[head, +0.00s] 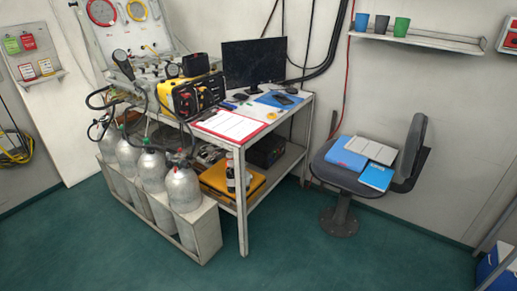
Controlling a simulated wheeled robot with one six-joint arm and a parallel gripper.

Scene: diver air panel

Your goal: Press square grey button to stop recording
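A yellow and black box unit (195,97) with red and dark fittings on its front stands on the left part of the desk. Behind and left of it is an open panel case (125,38) with a red and a yellow ring gauge and several dark knobs. A black monitor (254,63) stands at the back of the desk. No square grey button can be made out at this size, so I cannot tell which unit carries it. My gripper is not in view.
Grey gas cylinders (183,188) in a low rack stand before the desk (272,127). A red clipboard (229,127) lies on the desk's front edge. A chair (372,172) with books stands at right. A wall shelf (418,39) holds cups. Green floor (330,255) in front is clear.

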